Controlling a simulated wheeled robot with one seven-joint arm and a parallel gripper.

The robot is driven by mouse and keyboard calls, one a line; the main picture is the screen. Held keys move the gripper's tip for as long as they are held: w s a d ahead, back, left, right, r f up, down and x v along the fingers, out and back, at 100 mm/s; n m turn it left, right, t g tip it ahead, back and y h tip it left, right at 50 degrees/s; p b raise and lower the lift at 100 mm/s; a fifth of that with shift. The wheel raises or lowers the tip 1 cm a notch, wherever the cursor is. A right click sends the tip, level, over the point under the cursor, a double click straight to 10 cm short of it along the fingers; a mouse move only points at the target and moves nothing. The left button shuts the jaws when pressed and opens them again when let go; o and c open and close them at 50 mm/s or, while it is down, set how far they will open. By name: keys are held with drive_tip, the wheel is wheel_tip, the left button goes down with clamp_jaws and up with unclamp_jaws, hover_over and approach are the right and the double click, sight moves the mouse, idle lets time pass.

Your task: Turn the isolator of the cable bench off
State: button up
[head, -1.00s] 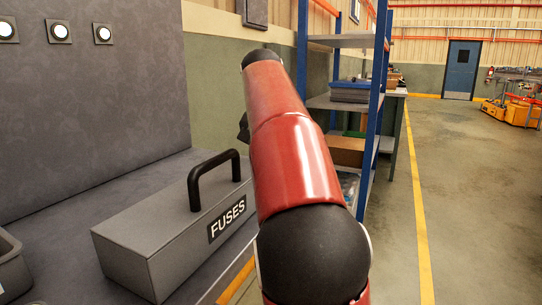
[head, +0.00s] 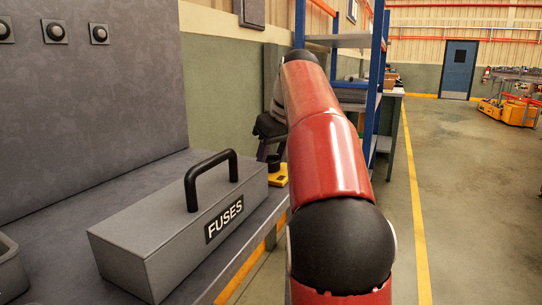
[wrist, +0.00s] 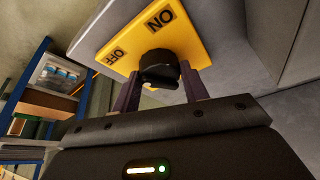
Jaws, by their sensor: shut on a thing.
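The isolator is a yellow plate (wrist: 112,38) marked ON and OFF with a round black knob (wrist: 158,70), seen in the wrist view. The fingers of my gripper (wrist: 160,88) are on either side of the knob and shut on it. Which mark the knob points to is hard to tell. In the head view the yellow isolator (head: 279,178) sits at the far right end of the grey bench (head: 255,232), just past the fuse box. My gripper (head: 268,150) reaches down to it, partly hidden behind my red arm.
A grey box marked FUSES (head: 165,240) with a black handle stands on the bench. Three round lamps (head: 54,32) on the back panel are dark. A blue-framed shelf (head: 375,80) stands beyond my arm. The floor to the right is open.

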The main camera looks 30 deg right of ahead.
drive_tip(key=shift+d+n+y, duration=0.1)
drive_tip(key=shift+n+y, duration=0.4)
drive_tip(key=shift+n, duration=1.1)
drive_tip(key=o, duration=1)
